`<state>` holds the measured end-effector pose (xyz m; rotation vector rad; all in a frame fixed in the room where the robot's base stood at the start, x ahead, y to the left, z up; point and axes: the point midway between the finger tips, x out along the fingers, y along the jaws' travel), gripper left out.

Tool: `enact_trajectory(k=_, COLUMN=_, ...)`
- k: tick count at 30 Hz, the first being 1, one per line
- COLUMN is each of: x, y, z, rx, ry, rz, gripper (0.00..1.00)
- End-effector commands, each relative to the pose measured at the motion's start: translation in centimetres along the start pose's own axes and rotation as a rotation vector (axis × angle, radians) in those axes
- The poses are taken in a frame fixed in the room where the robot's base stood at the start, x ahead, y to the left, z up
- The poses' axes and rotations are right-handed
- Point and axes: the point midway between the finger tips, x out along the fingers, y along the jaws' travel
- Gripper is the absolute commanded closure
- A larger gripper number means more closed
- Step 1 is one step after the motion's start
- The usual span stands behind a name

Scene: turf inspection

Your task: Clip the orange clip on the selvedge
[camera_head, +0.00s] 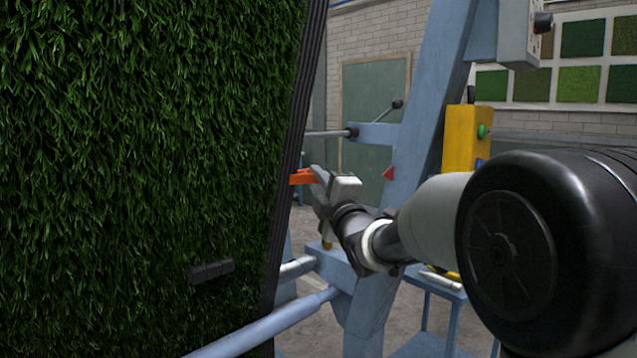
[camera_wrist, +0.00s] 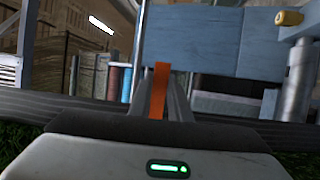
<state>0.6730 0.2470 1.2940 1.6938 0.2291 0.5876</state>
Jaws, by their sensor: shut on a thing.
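The turf (camera_head: 140,150) hangs upright at the left of the head view, and its dark selvedge (camera_head: 294,150) runs down its right edge. My gripper (camera_head: 314,178) is beside that edge, shut on the orange clip (camera_head: 301,177). The clip points left and its tip is at the selvedge in the picture; I cannot tell whether it touches or grips it. In the wrist view the orange clip (camera_wrist: 158,90) stands upright between the fingers, and the dark selvedge band (camera_wrist: 60,105) crosses behind the gripper housing, with a little turf at both sides.
A blue steel frame (camera_head: 415,150) stands right of the turf, with rails (camera_head: 270,325) crossing low in front. A black block (camera_head: 210,271) sits on the turf's lower part. A yellow box with a green button (camera_head: 460,140) is on the frame. Turf samples (camera_head: 580,85) hang on the back wall.

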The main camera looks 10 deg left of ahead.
Motion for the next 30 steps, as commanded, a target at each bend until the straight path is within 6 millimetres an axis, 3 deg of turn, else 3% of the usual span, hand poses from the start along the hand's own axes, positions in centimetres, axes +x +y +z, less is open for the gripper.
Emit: enact_trajectory(k=30, x=-0.50, y=-0.12, z=-0.99, rx=0.000, ry=-0.001, rz=-0.002, gripper=0.98)
